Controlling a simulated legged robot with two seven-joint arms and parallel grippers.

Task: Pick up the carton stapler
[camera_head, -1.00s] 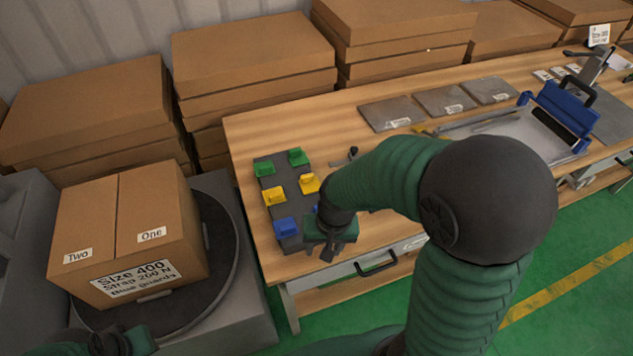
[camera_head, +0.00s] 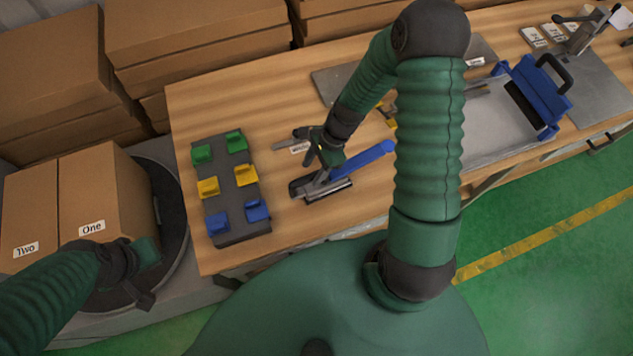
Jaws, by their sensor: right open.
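The carton stapler (camera_head: 371,155) lies on the wooden table, with a blue handle pointing up and right and a grey and black metal body at its lower left. My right gripper (camera_head: 318,163) is open, just above the stapler's body, and hides part of it. I cannot tell whether the fingers touch it. My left gripper (camera_head: 146,280) is at the lower left, in front of the carton; its jaw state is unclear.
A dark tray (camera_head: 240,226) with green, yellow and blue corner guards sits left of the stapler. A labelled carton (camera_head: 108,187) stands on a round turntable. A small grey tool (camera_head: 287,144) lies behind the gripper.

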